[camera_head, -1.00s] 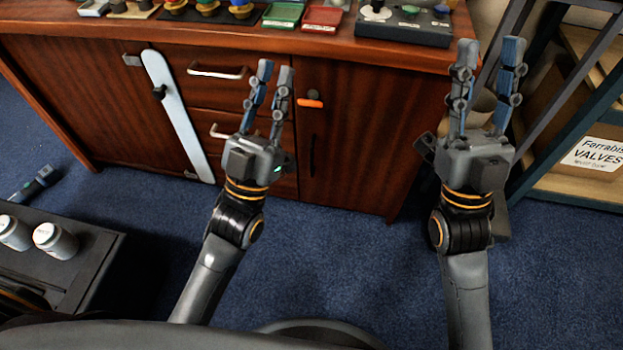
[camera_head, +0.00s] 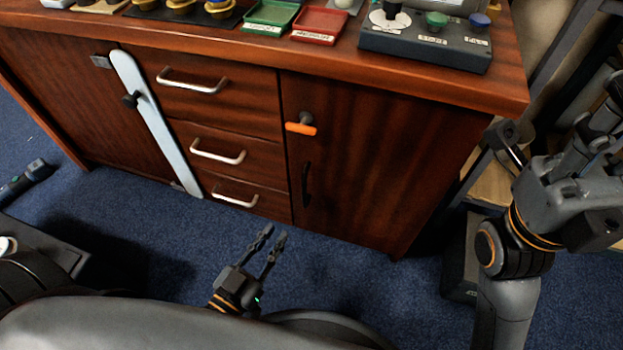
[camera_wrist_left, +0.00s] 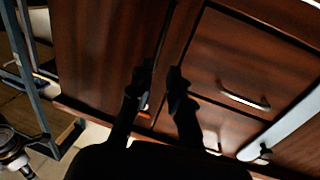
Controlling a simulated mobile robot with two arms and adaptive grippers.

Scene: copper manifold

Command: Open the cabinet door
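The wooden cabinet has a right door (camera_head: 365,160), which is shut. An orange T-shaped latch (camera_head: 301,124) sits high on its left side, lying roughly level, with a dark vertical handle (camera_head: 306,184) below it. My left gripper (camera_head: 274,235) is low in front of the drawers, fingers apart and empty, clear of the cabinet. In the left wrist view its dark fingers (camera_wrist_left: 158,82) are apart, with part of the orange latch (camera_wrist_left: 146,101) visible between them. My right gripper (camera_head: 603,105) is at the right edge, partly cut off; its opening is unclear.
Three drawers (camera_head: 215,90) with silver handles are shut. The worktop holds trays (camera_head: 319,24) and a control box (camera_head: 425,40). Blue carpet (camera_head: 345,265) in front is open; a shelf frame stands right.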

